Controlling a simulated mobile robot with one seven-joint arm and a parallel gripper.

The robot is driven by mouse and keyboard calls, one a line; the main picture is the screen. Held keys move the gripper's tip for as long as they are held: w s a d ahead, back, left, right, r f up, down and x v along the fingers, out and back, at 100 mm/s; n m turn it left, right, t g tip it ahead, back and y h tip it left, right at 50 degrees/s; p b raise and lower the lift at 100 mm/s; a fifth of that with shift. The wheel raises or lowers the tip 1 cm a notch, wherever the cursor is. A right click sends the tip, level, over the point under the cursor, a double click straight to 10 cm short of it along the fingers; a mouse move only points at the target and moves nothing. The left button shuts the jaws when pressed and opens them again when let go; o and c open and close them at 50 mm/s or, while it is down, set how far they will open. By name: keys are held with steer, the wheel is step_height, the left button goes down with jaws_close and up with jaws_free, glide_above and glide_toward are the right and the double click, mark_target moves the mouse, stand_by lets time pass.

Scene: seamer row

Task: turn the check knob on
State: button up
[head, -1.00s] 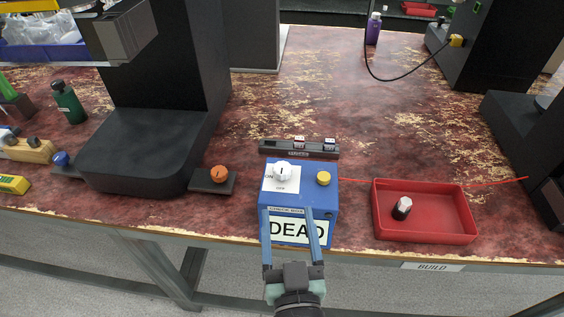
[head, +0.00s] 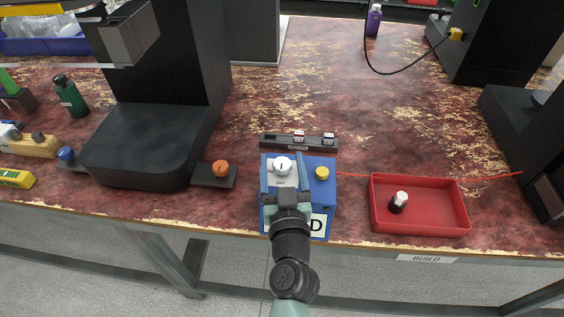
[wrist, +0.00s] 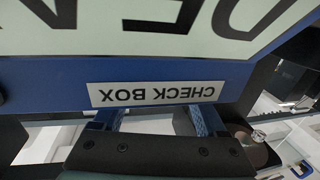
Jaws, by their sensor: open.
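The blue check box (head: 327,195) stands at the front edge of the table. Its white check knob (head: 282,164) is on top at the left, with the OFF label just below it. The dark pointer line looks upright in the picture; I cannot tell which end points. My gripper (head: 286,172) is open over the box's top, its fingers on either side of the knob. Contact cannot be told. The ON label is covered. In the wrist view, the upside-down CHECK BOX label (wrist: 158,93) shows, and the fingertips are hidden beyond the box's edge.
A yellow button (head: 322,173) is right of the knob. A dark strip (head: 270,142) with small switches lies behind the box. An orange knob (head: 221,168) on a dark plate stands left. A red tray (head: 440,229) holding a black-and-white knob is at right.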

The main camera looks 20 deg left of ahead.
jaws_close()
stand_by(0.3)
